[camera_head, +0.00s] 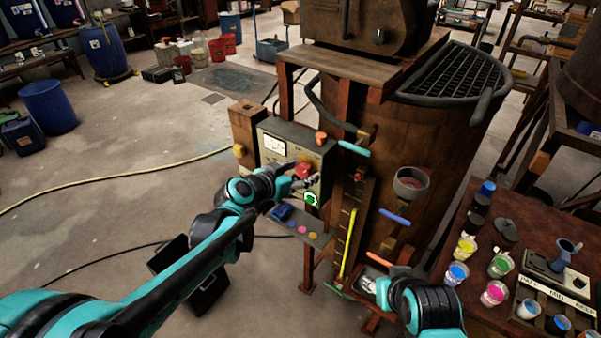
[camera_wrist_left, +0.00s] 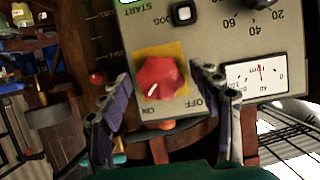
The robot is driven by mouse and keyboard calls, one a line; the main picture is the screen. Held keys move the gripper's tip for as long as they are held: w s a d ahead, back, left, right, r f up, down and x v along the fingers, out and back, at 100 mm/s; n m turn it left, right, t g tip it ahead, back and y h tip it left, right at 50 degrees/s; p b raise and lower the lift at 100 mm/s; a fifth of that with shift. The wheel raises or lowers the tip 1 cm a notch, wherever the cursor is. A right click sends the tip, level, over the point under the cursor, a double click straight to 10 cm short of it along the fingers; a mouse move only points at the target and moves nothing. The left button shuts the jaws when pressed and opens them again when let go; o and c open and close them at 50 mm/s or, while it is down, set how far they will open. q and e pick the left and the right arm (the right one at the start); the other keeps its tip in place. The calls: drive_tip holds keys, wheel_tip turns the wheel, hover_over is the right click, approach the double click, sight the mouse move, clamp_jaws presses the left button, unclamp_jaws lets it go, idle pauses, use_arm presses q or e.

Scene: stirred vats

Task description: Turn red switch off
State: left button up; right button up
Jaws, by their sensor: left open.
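The red switch (camera_wrist_left: 160,78) is a faceted knob on a yellow plate on the grey control panel (camera_wrist_left: 215,45). Its white mark points to the ON label, and OFF is printed to the right. In the head view the red switch (camera_head: 303,169) is partly hidden by my left gripper (camera_head: 306,183). In the left wrist view my left gripper (camera_wrist_left: 161,80) is open, one finger on each side of the switch, not closed on it. My right arm's wrist (camera_head: 425,303) is at the bottom right; I cannot make out its jaws clearly.
A brown vat (camera_head: 440,140) stands behind. Paint cups (camera_head: 457,272) stand on the table at right. The floor at left has a yellow hose (camera_head: 120,180).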

use_arm(q)
drive_tip(key=c, duration=1.2)
drive_tip(key=shift+o, duration=0.2)
drive_tip(key=shift+n+h, duration=0.3)
drive_tip(key=shift+w+a+n+g+h, duration=0.15)
drive_tip(key=shift+n+g+h, duration=0.35)
drive_tip(key=shift+n, duration=0.5)
drive_tip(key=n+h+b, duration=0.1)
drive_tip(key=n+h, duration=0.1)
drive_tip(key=n, duration=0.1)
drive_tip(key=shift+f+g+b, duration=0.15)
drive_tip(key=shift+g+b, duration=0.15)
drive_tip(key=shift+b, duration=0.05)
drive_tip(key=n+h+b, duration=0.2)
drive_tip(key=n, duration=0.1)
drive_tip(key=shift+a+f+n, duration=0.1)
drive_tip(key=shift+f+n, duration=0.05)
drive_tip(key=shift+n, duration=0.15)
drive_tip(key=n+h+b, duration=0.1)
drive_tip(key=n+b, duration=0.1)
drive_tip(key=n, duration=0.2)
drive_tip(key=shift+h, duration=0.4)
drive_tip(key=shift+n, duration=0.3)
